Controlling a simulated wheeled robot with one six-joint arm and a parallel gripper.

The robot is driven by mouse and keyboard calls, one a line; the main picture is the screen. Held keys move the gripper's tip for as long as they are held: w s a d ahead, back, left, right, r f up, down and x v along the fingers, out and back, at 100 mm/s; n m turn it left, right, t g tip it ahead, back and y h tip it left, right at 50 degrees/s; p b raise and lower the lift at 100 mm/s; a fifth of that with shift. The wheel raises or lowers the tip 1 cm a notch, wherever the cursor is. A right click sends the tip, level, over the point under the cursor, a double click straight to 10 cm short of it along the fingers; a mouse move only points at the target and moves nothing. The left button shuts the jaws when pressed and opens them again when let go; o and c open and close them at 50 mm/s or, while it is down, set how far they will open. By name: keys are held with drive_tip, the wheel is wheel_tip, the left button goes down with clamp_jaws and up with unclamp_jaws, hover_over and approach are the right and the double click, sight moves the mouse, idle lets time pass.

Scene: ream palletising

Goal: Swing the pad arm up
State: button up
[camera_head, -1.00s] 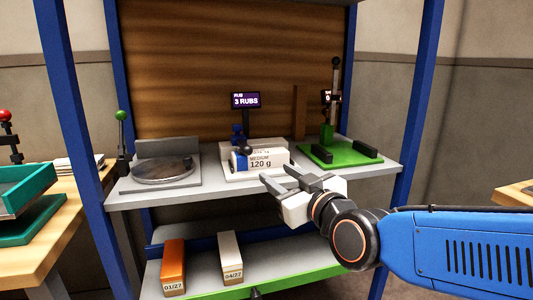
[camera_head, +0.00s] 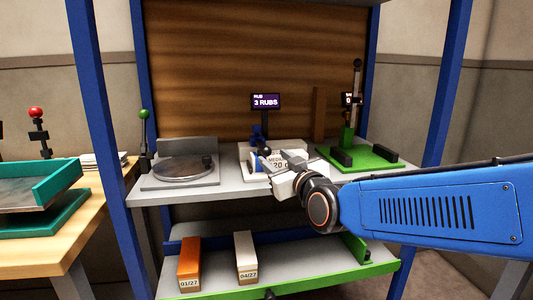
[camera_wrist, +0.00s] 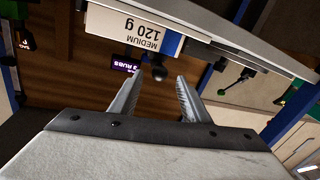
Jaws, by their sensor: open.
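The rub station stands mid-shelf, with a white block labelled MEDIUM 120 g (camera_head: 291,160), also in the wrist view (camera_wrist: 130,28). The pad arm (camera_head: 257,134) is blue with a dark ball knob (camera_head: 265,151) and is lowered at the front of the block. My gripper (camera_head: 262,168) is open and empty, just in front of the block. In the wrist view the knob (camera_wrist: 160,73) appears between my open fingertips (camera_wrist: 160,80), seemingly just beyond them. Contact with the knob cannot be told. My gripper partly hides the block in the head view.
A display (camera_head: 265,102) reads 3 RUBS. Orange (camera_head: 189,262) and white (camera_head: 246,255) boxes sit on the lower shelf. Blue posts flank the shelf.

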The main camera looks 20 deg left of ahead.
sight(269, 154)
drive_tip(key=x, duration=0.6)
drive_tip(key=shift+w+a, duration=0.15)
drive_tip(key=shift+w, duration=0.05)
clamp_jaws()
